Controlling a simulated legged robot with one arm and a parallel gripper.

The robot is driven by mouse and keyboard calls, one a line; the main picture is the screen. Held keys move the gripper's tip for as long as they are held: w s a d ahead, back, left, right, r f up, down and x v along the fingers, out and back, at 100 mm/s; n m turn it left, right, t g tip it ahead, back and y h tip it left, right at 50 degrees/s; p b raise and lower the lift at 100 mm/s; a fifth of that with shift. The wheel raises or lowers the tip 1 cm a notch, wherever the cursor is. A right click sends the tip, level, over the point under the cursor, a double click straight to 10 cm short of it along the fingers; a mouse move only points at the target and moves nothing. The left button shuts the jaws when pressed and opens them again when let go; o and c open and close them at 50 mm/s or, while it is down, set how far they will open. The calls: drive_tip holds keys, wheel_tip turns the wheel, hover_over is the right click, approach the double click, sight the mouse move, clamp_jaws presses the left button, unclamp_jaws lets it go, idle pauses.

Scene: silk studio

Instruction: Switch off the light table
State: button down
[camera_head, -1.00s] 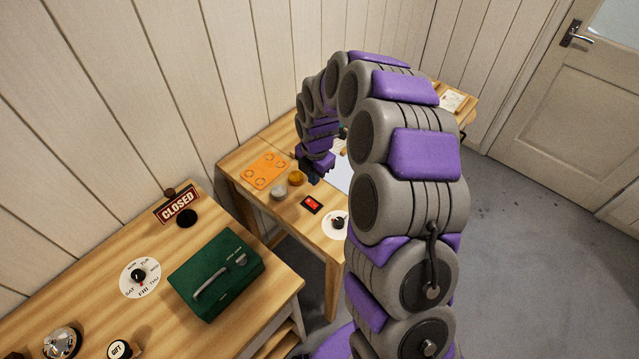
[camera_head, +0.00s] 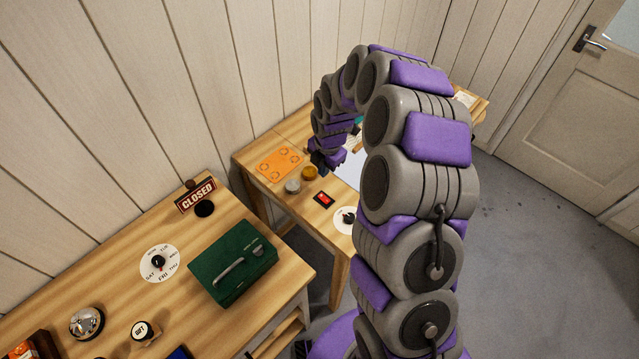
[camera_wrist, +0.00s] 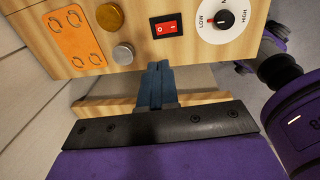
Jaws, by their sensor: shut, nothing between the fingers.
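A red rocker switch (camera_head: 323,199) in a black frame sits on the wooden table, and it shows larger in the wrist view (camera_wrist: 166,26). A white dial plate with a black knob (camera_wrist: 225,17), marked LOW and HIGH, is to its right. A pale white panel (camera_head: 350,168), perhaps the light table, is partly hidden behind my arm. My gripper (camera_wrist: 155,77) is shut and empty, its fingers just below the switch in the wrist view, apart from it as far as I can tell. In the head view the fingertips are hard to make out.
An orange plate (camera_wrist: 78,40) and two round knobs, brass (camera_wrist: 109,16) and silver (camera_wrist: 123,53), are left of the switch.

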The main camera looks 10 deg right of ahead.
approach(321, 196)
drive_tip(key=f, duration=0.1)
drive_tip(key=d+f, duration=0.1)
drive_tip(key=shift+w+f, duration=0.15)
drive_tip(key=shift+f, duration=0.15)
drive_tip(key=f, duration=0.2)
drive_tip(key=a+f, duration=0.1)
drive_tip(key=shift+w+f, duration=0.15)
drive_tip(key=shift+f, duration=0.25)
drive_tip(key=shift+a+f, duration=0.25)
drive_tip(key=shift+f, duration=0.05)
drive_tip(key=shift+s+d+r, duration=0.1)
drive_tip(key=shift+s+d, duration=0.1)
drive_tip(key=shift+d, duration=0.45)
drive_tip(key=shift+s+r, duration=0.1)
drive_tip(key=shift+s, duration=0.3)
drive_tip(key=shift+a, duration=0.1)
